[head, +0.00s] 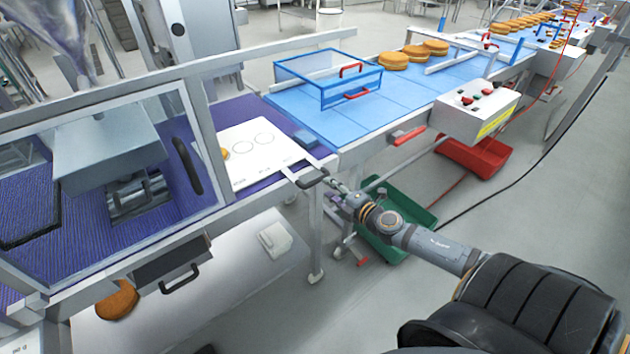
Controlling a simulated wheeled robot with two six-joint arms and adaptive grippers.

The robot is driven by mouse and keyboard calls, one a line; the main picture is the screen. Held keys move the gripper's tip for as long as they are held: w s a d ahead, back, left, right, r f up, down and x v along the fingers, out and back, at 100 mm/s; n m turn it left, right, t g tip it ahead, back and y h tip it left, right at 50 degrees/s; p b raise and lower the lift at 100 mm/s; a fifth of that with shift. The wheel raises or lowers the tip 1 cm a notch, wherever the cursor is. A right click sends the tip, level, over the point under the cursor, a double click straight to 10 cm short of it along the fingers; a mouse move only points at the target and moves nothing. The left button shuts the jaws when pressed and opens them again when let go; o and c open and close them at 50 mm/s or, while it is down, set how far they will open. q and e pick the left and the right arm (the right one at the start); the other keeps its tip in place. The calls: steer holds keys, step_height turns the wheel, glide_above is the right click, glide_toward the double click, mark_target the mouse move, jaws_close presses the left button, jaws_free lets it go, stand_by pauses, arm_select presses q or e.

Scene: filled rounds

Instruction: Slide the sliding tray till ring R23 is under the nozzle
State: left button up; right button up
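The white sliding tray (264,160) lies on the purple bed and sticks out to the right of the clear guard. It shows two ring outlines and, at its left, part of a yellow-orange round by the guard frame. I cannot read the ring labels, so I cannot tell which is R23. The tray's dark handle (312,178) is at its near right end. My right gripper (330,184) is at this handle, its fingertips too small to tell whether they grip it. The steel hopper (52,30) stands at upper left; I cannot make out the nozzle tip. My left gripper is not in view.
The clear guard (110,190) with a dark handle covers the left of the bed. A blue-framed clear cover (328,80) stands on the blue conveyor (400,95), with filled rounds (412,54) beyond it. Green (400,240) and red (474,156) bins stand on the floor.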

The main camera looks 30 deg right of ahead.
mark_target(318, 182)
steer(key=w+p, duration=0.2)
steer(key=p, duration=0.1)
steer(key=shift+w+a+r+p, duration=0.2)
steer(key=shift+w+r+p, duration=0.1)
steer(key=shift+w, duration=0.1)
steer(key=x, duration=0.2)
steer(key=f+x, duration=0.1)
steer(key=x, duration=0.1)
steer(key=shift+w+a+p, duration=0.1)
steer(key=shift+w+p, duration=0.1)
steer(key=shift+p, duration=0.1)
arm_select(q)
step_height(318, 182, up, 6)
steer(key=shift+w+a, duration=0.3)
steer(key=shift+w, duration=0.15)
arm_select(e)
steer(key=shift+s, duration=0.1)
steer(key=shift+c, duration=0.6)
jaws_close()
